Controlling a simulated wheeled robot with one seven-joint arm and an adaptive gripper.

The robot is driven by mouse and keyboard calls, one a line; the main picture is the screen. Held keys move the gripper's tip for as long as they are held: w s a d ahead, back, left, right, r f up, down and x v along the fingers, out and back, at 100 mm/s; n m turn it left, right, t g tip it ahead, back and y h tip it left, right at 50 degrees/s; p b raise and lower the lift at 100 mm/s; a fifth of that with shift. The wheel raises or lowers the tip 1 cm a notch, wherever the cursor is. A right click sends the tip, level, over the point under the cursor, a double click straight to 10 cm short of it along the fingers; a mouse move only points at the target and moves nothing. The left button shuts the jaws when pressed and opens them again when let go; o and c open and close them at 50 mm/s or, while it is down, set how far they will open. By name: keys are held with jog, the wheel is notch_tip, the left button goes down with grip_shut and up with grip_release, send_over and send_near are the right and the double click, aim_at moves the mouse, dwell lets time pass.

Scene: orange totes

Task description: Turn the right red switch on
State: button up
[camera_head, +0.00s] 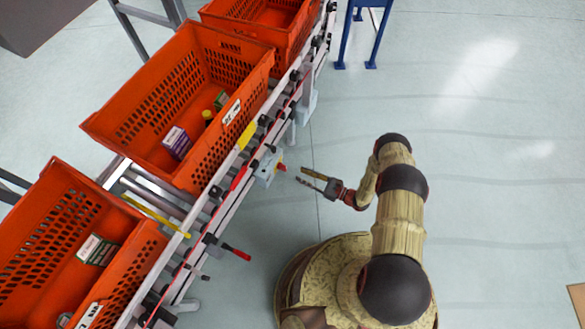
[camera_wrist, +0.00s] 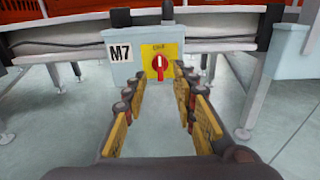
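A red rotary switch (camera_wrist: 160,64) sits on a yellow plate (camera_wrist: 151,53) on the front of a light grey box (camera_wrist: 124,72) labelled M7. Its pale pointer mark looks about upright in the wrist view. In the head view the box (camera_head: 266,166) hangs on the conveyor's side, with the red switch (camera_head: 281,167) facing my gripper. My gripper (camera_head: 307,177) is open and empty, a short gap from the switch. In the wrist view the fingers of my gripper (camera_wrist: 163,88) stand apart on both sides of the switch, with nothing between them.
Orange totes (camera_head: 222,53) holding small items stand along the conveyor (camera_head: 165,195) on the left. A red-tipped lever (camera_head: 236,252) sticks out from the conveyor nearer the bottom. Another grey box (camera_head: 308,106) hangs farther up.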

aim_at(286, 168)
jog(key=x, duration=0.2)
jog(key=b+x, duration=0.1)
jog(key=x, duration=0.2)
jog(key=b+x, duration=0.1)
jog(key=x, duration=0.1)
jog(key=shift+w+a+r, duration=0.2)
jog(key=shift+a+r, duration=0.1)
jog(key=shift+a, duration=0.1)
jog(key=shift+c, duration=1.4)
jog(key=c, duration=0.4)
grip_shut()
